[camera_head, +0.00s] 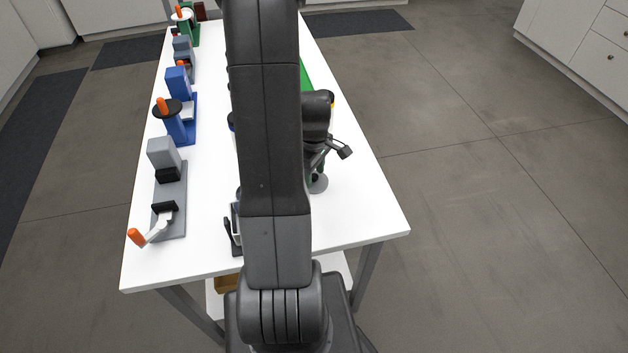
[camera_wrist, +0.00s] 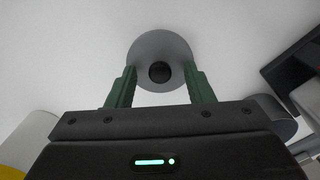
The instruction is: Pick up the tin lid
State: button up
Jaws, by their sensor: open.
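The tin lid (camera_wrist: 160,45) is a flat grey disc with a round black knob (camera_wrist: 159,72) at its middle, lying on the white table. In the head view the lid (camera_head: 320,186) shows as a small grey round at the right of the table, partly covered by my arm. My gripper (camera_wrist: 160,68) is open, its two green fingers reaching over the near part of the lid. In the wrist view the knob appears between the fingertips, with a gap on each side. I cannot tell whether the fingers are level with the knob or above it.
The white table (camera_head: 375,222) has clear room right of the lid. Grey and blue clamps with orange handles (camera_head: 172,190) line its left side. In the wrist view a dark object (camera_wrist: 295,72) is at the right and a pale round thing with yellow (camera_wrist: 25,140) at lower left.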

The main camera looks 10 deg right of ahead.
grip_shut()
dwell(0.3)
